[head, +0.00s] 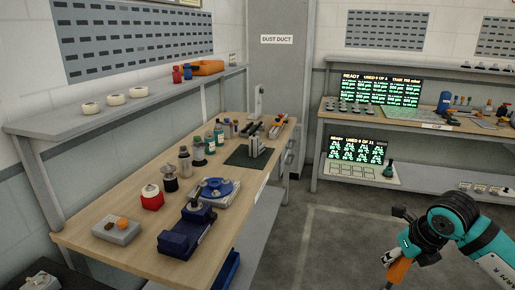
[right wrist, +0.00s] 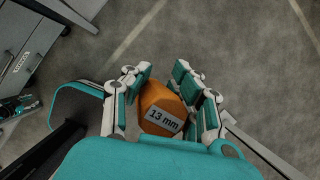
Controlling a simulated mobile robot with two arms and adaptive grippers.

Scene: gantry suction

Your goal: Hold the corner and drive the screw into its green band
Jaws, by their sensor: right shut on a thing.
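My right gripper (head: 400,260) is at the lower right of the head view, above open floor and away from both benches. It is shut on an orange tool handle (head: 398,272). In the right wrist view the handle (right wrist: 160,105) sits between the two fingers (right wrist: 163,78), with a "13 mm" label facing the camera. The tool's working end cannot be made out. My left gripper is not in view. I cannot pick out the corner, the screw or a green band in these frames.
A wooden bench (head: 135,250) on the left carries a blue vise (head: 187,232), a round blue fixture (head: 216,188), bottles (head: 198,152) and a grey box (head: 117,229). A second bench (head: 345,109) with lit screens (head: 382,88) stands at the back right. The floor (head: 320,240) between is clear.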

